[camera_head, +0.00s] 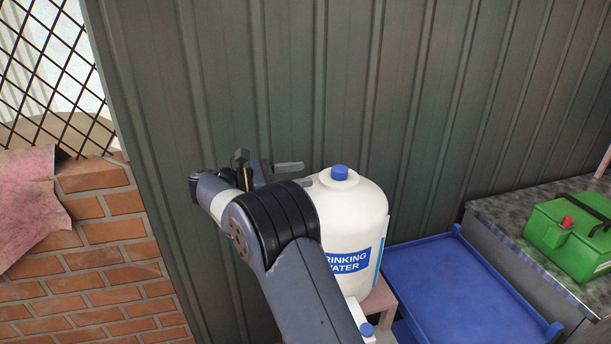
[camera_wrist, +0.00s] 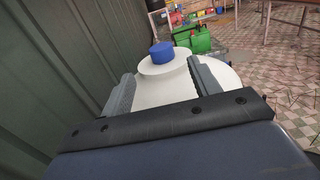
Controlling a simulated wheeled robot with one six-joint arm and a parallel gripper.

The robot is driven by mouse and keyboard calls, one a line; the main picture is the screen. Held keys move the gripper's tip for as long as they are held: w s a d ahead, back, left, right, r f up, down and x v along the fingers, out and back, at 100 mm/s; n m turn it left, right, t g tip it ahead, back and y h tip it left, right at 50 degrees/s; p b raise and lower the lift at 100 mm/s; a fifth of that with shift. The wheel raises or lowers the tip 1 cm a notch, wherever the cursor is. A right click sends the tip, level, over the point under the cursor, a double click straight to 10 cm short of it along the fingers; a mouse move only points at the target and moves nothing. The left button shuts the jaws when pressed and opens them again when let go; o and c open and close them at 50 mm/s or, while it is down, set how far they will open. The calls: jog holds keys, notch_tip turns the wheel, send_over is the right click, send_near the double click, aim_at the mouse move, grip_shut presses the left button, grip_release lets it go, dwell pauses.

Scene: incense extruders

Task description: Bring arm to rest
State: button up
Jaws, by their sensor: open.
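My gripper (camera_head: 296,174) is raised at the end of my arm, beside the upper left of a white water jug in the head view. The jug (camera_head: 352,212) has a blue cap (camera_head: 340,172) and a blue "drinking water" label. It stands upright on a small pinkish stool (camera_head: 379,301). In the wrist view my gripper (camera_wrist: 163,78) has its two grey fingers wide apart, with the jug's white top (camera_wrist: 168,91) and blue cap (camera_wrist: 161,53) showing between and beyond them. I cannot tell whether the fingers touch the jug.
A dark green corrugated wall (camera_head: 250,90) runs close behind the jug. A blue tray-like platform (camera_head: 455,295) lies to its right. A green box (camera_head: 570,235) sits on a stone-topped counter (camera_head: 490,212). A brick wall (camera_head: 95,260) is at left. Tiled floor (camera_wrist: 285,90) shows at right in the wrist view.

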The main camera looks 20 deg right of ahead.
aim_at(340, 168)
jog(key=d+p, duration=0.2)
jog(key=d, duration=0.8)
jog(key=shift+s+d+r+p, duration=0.1)
jog(key=shift+d+r+p, duration=0.05)
jog(key=shift+p, duration=0.15)
jog(key=shift+d+f, duration=0.2)
jog(key=shift+d, duration=0.15)
jog(key=shift+t+b, duration=0.4)
jog(key=shift+b, duration=0.05)
jog(key=shift+a+n, duration=0.1)
jog(key=shift+n, duration=0.2)
jog(key=shift+r+p, duration=0.15)
jog(key=shift+p, duration=0.2)
